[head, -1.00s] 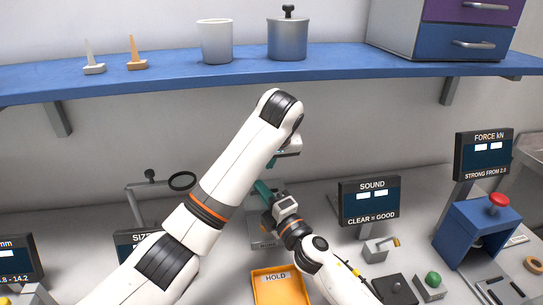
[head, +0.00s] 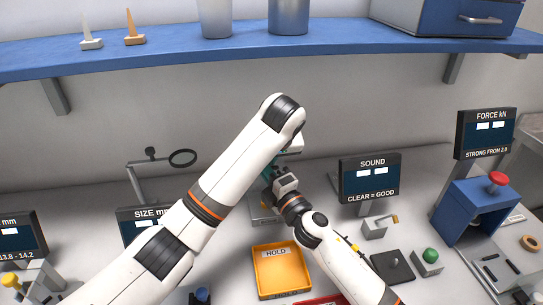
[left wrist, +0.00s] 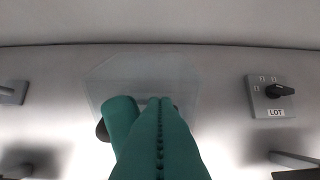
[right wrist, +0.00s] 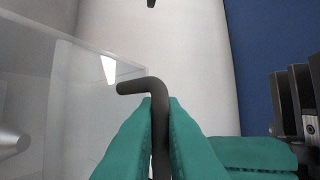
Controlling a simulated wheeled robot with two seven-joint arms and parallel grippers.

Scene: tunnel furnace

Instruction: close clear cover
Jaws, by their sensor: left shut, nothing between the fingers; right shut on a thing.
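The clear cover (left wrist: 140,75) is a see-through panel in front of my left fingers in the left wrist view. It also fills the left side of the right wrist view (right wrist: 60,95). My left gripper (left wrist: 162,103) is shut and empty, close to the cover; whether it touches cannot be told. In the head view its teal fingers (head: 267,174) are partly hidden behind my arms. My right gripper (right wrist: 158,105) is shut on a dark bent rod (right wrist: 135,87) beside the cover. Whether the rod is joined to the cover is unclear.
A grey box with a black knob (left wrist: 272,92) is right in the left wrist view. A yellow HOLD tray (head: 283,288) lies before the grippers. The SOUND display (head: 370,178) stands to the right. The blue shelf (head: 350,48) runs above the bench.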

